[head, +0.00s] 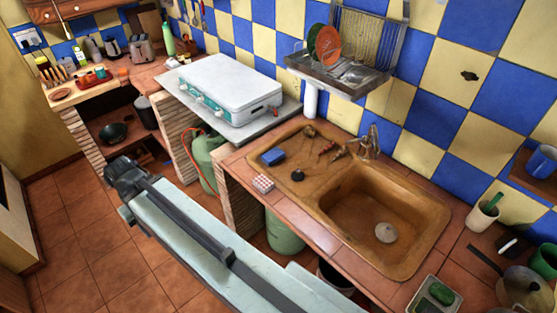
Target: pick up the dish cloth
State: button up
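A small folded cloth in a red-and-white check (262,183), which looks like the dish cloth, lies on the tiled counter (318,234) by the left front corner of the sink (420,220). Nothing covers it. My arm reaches from the bottom of the head view toward the upper left. My gripper (124,174) is at its far end, over the floor side of the counters, well left of the cloth and apart from it. Its fingers are too small and dark to tell whether they are open.
A blue sponge (272,157) lies on the sink's drainboard behind the cloth. A white camping stove (229,88) stands on the shelf to the left, with a green gas bottle (208,158) below. A dish rack (345,68) hangs above. The floor at left is clear.

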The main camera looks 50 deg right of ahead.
aim_at(274, 155)
jog(key=z, duration=0.35)
jog(key=i, duration=1)
jog(key=u, duration=0.1)
